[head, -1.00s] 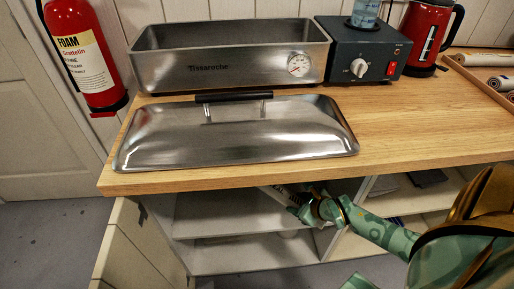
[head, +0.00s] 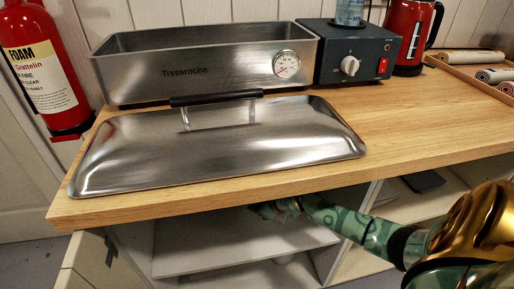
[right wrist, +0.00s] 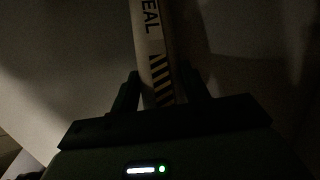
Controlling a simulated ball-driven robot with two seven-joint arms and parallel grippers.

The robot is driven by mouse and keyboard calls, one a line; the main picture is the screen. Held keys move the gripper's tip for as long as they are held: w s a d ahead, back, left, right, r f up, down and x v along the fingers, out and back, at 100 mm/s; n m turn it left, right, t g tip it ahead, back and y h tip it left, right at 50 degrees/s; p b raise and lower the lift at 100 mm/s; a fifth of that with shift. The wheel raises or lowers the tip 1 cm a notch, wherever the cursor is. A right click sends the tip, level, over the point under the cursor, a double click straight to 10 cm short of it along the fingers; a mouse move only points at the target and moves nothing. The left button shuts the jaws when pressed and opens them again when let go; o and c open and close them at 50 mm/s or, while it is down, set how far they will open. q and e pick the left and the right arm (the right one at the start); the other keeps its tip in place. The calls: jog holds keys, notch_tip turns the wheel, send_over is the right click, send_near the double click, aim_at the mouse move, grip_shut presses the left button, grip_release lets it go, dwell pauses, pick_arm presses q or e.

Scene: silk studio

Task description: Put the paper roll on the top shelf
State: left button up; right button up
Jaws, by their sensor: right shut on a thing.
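The paper roll (right wrist: 150,38) is a pale tube with dark lettering ending in "EAL" and a black-and-yellow striped band. My right gripper (right wrist: 160,78) is shut on the roll, one finger on each side of the striped part. In the head view my right arm reaches under the worktop edge into the open cabinet; the gripper (head: 272,208) is partly hidden by that edge, above the upper visible shelf (head: 225,240). The roll cannot be made out in the head view. Whether it touches the shelf, I cannot tell. My left gripper is not in view.
The wooden worktop (head: 420,150) overhangs the cabinet. On it are a steel lid (head: 225,150), a steel tank (head: 190,80), a dark control box (head: 340,68) and a red kettle (head: 408,35). An upright divider (head: 330,262) stands right of the shelf. The shelf's front looks clear.

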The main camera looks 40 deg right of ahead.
jog(key=o, duration=1)
